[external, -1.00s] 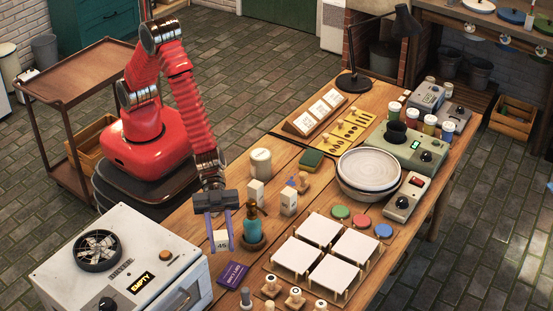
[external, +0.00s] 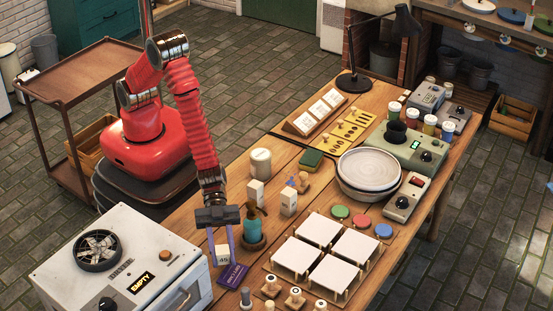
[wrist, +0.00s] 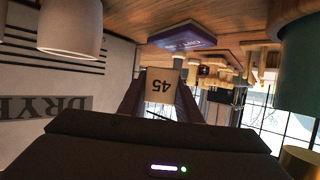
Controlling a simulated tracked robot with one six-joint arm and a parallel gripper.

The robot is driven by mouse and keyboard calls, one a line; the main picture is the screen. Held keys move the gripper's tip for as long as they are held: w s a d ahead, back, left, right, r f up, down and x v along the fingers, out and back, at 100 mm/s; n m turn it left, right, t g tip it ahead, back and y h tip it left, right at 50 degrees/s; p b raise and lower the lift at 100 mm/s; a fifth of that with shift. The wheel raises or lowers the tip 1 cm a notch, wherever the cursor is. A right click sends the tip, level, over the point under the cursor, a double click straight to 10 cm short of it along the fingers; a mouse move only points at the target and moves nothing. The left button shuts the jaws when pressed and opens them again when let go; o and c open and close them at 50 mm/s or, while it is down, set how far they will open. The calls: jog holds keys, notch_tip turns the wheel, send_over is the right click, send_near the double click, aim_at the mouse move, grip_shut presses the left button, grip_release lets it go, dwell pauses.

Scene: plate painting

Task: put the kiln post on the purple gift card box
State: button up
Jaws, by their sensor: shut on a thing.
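The kiln post (external: 222,254) is a small cream block marked 45. My gripper (external: 222,252) is shut on it, with its purple fingers on either side. In the external view the post appears just up and left of the purple gift card box (external: 233,274), which lies flat on the table. The wrist view shows the post (wrist: 162,94) between the fingers, apart from the purple box (wrist: 184,36). The exact height of the post above the table is hard to tell.
The white dryer (external: 130,262) stands close on the left. A teal bottle in a wooden holder (external: 252,228) is close on the right. Two other pale posts (external: 256,192) (external: 288,202) stand behind it. White tiles on stands (external: 297,256) and several stampers (external: 294,298) are to the right.

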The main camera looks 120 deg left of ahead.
aim_at(225, 270)
jog(key=shift+f, duration=0.1)
jog(key=shift+f, duration=1.95)
jog(key=o, duration=1.2)
jog(key=shift+f, duration=0.1)
